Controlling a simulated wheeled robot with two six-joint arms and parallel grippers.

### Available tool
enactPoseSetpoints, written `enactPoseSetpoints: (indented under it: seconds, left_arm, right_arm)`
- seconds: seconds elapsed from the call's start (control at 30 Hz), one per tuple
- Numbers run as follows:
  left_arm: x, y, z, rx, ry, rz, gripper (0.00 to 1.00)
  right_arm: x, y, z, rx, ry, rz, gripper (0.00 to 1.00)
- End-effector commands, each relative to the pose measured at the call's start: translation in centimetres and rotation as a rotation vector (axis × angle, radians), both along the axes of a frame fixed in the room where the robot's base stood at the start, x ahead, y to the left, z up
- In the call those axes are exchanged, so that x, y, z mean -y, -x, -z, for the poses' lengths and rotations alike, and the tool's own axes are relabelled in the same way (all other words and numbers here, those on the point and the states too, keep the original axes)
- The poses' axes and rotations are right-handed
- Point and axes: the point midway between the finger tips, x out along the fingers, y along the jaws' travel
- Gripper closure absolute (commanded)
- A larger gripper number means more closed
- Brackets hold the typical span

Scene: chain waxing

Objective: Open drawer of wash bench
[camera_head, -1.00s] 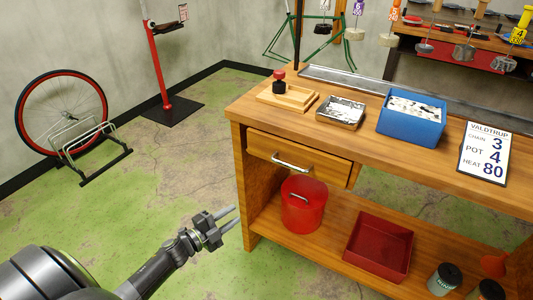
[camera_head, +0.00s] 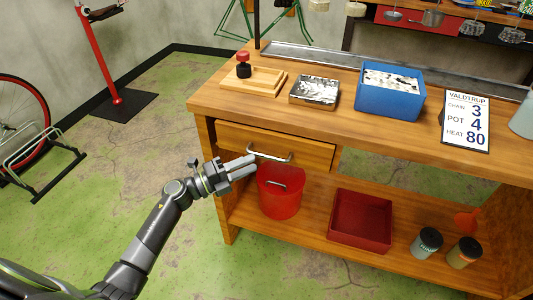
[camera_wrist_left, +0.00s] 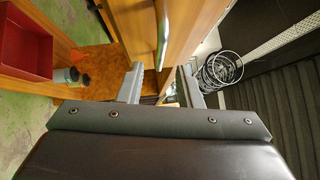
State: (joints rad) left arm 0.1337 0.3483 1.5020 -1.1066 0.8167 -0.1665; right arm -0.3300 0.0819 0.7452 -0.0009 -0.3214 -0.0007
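The wooden wash bench (camera_head: 370,137) has a drawer (camera_head: 318,154) under its top at the left end, and the drawer front looks shut. Its metal bar handle (camera_head: 272,157) is on the drawer front. My left gripper (camera_head: 243,167) is open just in front of the handle's left end, its fingers pointing right. In the left wrist view the two fingers (camera_wrist_left: 160,88) stand apart with nothing between them. The handle (camera_wrist_left: 162,32) shows there above the fingers, and I cannot tell whether they touch it. My right gripper is not in view.
A red bucket (camera_head: 279,196) and a red tray (camera_head: 360,219) stand on the lower shelf beside two canisters. A blue box (camera_head: 390,98), a metal tray (camera_head: 314,92) and a sign (camera_head: 465,119) are on the bench top.

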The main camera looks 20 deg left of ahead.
Motion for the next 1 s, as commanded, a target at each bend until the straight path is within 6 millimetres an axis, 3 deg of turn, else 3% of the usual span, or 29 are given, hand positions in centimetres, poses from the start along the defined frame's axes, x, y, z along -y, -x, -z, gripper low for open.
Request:
enactPoseSetpoints:
  seconds: [0.3, 0.73, 1.0]
  left_arm:
    - [3.9, -3.6, -0.8, 0.0, 0.003, 0.001, 0.68]
    - [4.6, -4.3, -0.8, -0.001, 0.001, 0.0, 0.68]
    - [4.6, -4.2, -0.8, -0.001, 0.001, 0.0, 1.0]
  right_arm:
    - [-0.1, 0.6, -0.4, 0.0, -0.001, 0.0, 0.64]
    - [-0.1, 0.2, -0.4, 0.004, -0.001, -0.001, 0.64]
    - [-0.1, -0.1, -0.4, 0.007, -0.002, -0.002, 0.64]
